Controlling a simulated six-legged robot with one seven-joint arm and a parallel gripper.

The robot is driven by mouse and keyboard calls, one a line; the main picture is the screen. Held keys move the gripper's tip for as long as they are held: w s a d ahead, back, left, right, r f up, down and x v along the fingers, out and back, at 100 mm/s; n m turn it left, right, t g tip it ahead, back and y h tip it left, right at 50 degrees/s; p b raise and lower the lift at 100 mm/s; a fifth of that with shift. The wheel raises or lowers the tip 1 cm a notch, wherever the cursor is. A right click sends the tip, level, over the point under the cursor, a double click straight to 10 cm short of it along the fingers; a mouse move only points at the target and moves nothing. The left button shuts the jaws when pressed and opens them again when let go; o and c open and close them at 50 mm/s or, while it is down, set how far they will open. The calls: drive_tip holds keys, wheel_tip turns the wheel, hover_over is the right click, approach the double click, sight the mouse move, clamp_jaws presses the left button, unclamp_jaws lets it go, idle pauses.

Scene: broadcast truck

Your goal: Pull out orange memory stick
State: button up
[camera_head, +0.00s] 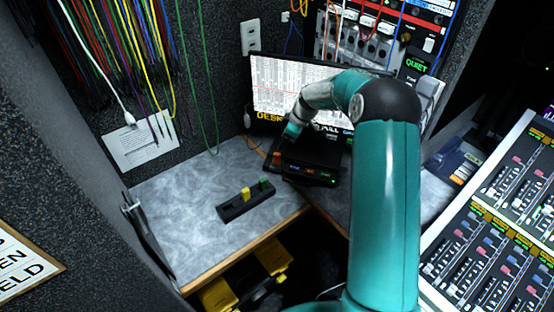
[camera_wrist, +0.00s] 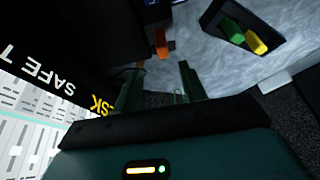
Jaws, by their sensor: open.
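The orange memory stick (camera_head: 277,157) sticks out of the left part of the black device (camera_head: 318,160) on the desk, below the monitor. In the wrist view the orange stick (camera_wrist: 160,42) shows beyond the fingertips, beside the dark device body (camera_wrist: 100,35). My gripper (camera_wrist: 159,76) is open and empty, its two fingers apart, with the orange stick roughly in line with the gap between them. It is not touching the stick as far as I can see. In the head view my arm reaches over the device, and the fingers are hard to make out.
A black holder (camera_head: 232,211) with a yellow stick (camera_head: 245,194) and a green stick (camera_head: 264,184) lies on the grey desk (camera_head: 185,215). The monitor (camera_head: 275,85) stands close behind the device. A mixing console (camera_head: 490,235) is at right. The desk's left part is mostly clear.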

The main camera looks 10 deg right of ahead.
sight(278, 154)
drive_tip(key=x, duration=0.3)
drive_tip(key=shift+a+f, duration=0.1)
drive_tip(key=shift+f, duration=0.1)
drive_tip(key=x, duration=0.5)
drive_tip(key=shift+s+f, duration=0.25)
clamp_jaws()
